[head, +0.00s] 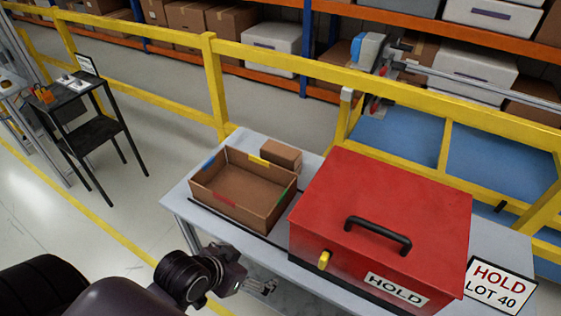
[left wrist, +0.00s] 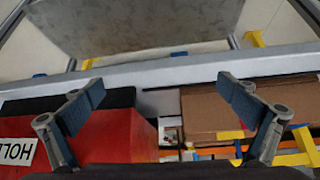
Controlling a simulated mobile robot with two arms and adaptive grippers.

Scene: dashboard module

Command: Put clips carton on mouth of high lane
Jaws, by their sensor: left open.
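A small closed brown carton (head: 281,154) sits on the grey table behind an open cardboard tray; no label on it is readable, so I cannot tell whether it is the clips carton. The open tray (head: 228,210) has coloured marks on its walls and looks empty. No lane mouth can be made out. My left gripper (head: 266,287) is low at the table's front edge, in front of the tray and the red box. In the left wrist view its two fingers (left wrist: 162,100) are spread wide with nothing between them. My right gripper is not in view.
A red lidded box (head: 385,215) marked HOLD, with a black handle and yellow latch, fills the table's (head: 182,193) right part. A yellow rail (head: 400,88) runs behind. A black stand (head: 88,130) is far left; open floor lies between.

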